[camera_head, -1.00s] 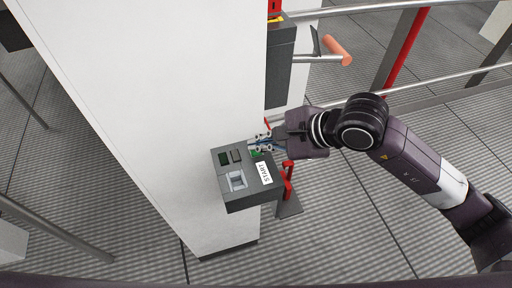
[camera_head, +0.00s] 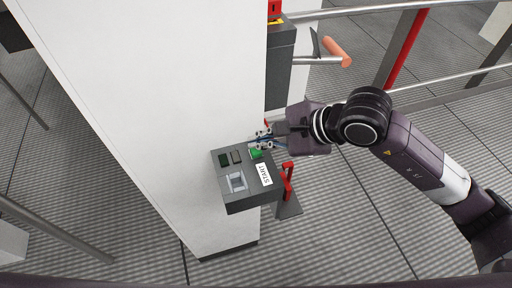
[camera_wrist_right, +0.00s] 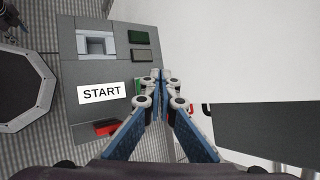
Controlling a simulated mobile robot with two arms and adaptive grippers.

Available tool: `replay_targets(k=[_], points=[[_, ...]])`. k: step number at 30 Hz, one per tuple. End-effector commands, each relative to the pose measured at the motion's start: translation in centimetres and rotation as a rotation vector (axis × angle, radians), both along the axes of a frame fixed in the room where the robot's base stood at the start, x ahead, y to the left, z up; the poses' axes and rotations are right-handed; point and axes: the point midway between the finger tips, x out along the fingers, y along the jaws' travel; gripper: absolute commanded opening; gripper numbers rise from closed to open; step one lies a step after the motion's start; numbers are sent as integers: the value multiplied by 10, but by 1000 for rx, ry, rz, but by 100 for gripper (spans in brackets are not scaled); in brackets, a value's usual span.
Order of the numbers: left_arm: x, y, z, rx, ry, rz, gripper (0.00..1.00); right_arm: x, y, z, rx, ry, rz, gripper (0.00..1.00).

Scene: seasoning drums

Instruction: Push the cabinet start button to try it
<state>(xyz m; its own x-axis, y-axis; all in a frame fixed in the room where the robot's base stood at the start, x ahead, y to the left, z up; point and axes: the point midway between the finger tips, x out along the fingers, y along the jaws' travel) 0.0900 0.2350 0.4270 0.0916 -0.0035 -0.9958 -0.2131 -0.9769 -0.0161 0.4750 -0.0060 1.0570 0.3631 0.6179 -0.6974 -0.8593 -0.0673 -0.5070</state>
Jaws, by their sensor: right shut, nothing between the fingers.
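The grey control box (camera_head: 247,191) juts from the white cabinet (camera_head: 178,90). It carries a white START label (camera_head: 264,174) and a green button (camera_head: 256,153) beside it. My right gripper (camera_head: 261,140) is shut and empty, with its fingertips by the green button at the box's edge. In the right wrist view the closed fingertips (camera_wrist_right: 157,76) lie over the box's edge and hide most of the green button (camera_wrist_right: 138,88). I cannot tell whether they touch it. The START label (camera_wrist_right: 101,92) is clear to their left. My left gripper is not in view.
A dark box with an orange-handled lever (camera_head: 337,51) stands behind my right gripper. Metal rails (camera_head: 445,79) run along the right. A red part (camera_head: 288,182) sits just right of the control box. Open floor lies in front.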

Motion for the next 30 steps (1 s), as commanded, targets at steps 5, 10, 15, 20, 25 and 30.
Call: replay_targets(k=[5,10,15,20,25,30], points=[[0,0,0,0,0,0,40,0,0,0,1,0,1,0],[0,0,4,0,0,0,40,0,0,9,2,-2,1,0],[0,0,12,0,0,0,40,0,0,26,1,-2,0,0],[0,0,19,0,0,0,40,0,1,42,2,-3,1,0],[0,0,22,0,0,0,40,0,0,51,1,-1,1,0],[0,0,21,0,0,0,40,0,0,50,1,0,1,0]])
